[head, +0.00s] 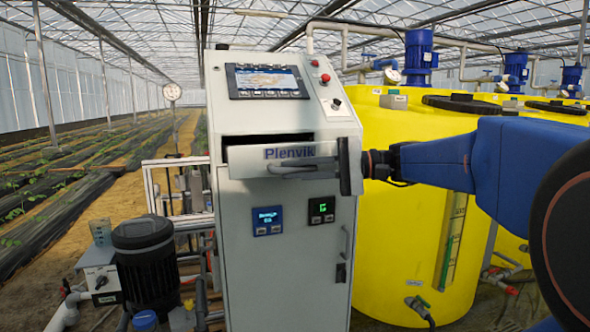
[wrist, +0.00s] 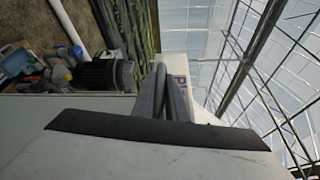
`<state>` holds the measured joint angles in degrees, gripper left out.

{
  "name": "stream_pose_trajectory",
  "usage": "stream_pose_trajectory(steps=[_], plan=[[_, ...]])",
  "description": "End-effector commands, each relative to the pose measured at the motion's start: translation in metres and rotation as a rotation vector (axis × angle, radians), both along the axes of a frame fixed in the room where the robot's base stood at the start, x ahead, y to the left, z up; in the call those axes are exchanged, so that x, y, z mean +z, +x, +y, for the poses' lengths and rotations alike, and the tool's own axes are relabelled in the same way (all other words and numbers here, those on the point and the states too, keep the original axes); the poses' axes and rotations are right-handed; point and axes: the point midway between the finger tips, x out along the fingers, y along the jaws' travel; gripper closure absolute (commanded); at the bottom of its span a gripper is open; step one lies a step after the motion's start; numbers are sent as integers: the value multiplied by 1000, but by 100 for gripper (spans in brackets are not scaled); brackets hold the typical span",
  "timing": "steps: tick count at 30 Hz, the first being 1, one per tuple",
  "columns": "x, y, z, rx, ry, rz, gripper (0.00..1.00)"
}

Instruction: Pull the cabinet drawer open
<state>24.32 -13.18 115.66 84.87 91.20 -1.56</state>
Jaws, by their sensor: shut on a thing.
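The cabinet (head: 280,225) is a light grey upright box with a sloped control panel on top. Its drawer (head: 245,155), marked "Plenvik", stands out a little from the body, with a dark gap along its top edge.
A yellow tank (head: 400,230) stands close behind my arm on the right. A dark motor pump (head: 145,260) and pipes sit left of the cabinet. A lower door handle (head: 346,242) is on the cabinet's right side. Planted rows (head: 60,215) lie far left.

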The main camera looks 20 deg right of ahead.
Motion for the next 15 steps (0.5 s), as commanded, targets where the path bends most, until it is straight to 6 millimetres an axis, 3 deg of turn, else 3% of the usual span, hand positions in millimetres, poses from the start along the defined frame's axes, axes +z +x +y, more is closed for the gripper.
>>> stream_pose_trajectory(steps=[5, 6, 7, 15], plan=[[-1, 0, 0, -1, -1, 1, 100], [-1, 0, 0, -1, -1, 1, 78], [-1, 0, 0, -1, 0, 1, 71], [0, 0, 0, 0, 0, 0, 69]])
